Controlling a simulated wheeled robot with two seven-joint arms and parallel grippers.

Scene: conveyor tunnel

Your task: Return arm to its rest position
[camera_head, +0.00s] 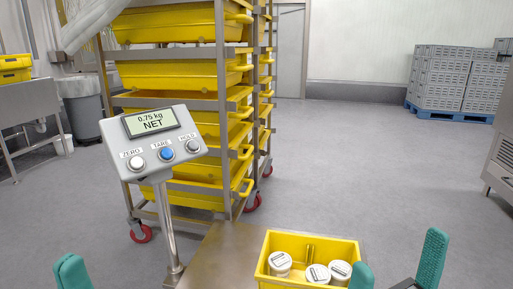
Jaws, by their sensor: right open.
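My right gripper (399,254) is at the bottom right. Its two teal fingers are apart with nothing between them, and the left finger overlaps the right edge of the yellow crate. My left gripper (72,271) shows only as teal fingertip at the bottom left edge; its jaw opening cannot be made out. The yellow crate (311,240) sits at the bottom centre on the steel scale platform (222,250). White lidded tubs stand inside it: a left tub (280,263), a middle tub (317,274) and a right tub (340,270). The crate's lower part is cut off.
A scale display (152,140) on a post reads 0.75 kg NET. Behind it stands a wheeled rack (224,150) of yellow bins. A grey bin (82,108) and steel table (28,115) are at left. Grey crates (455,78) stand on a blue pallet (447,113).

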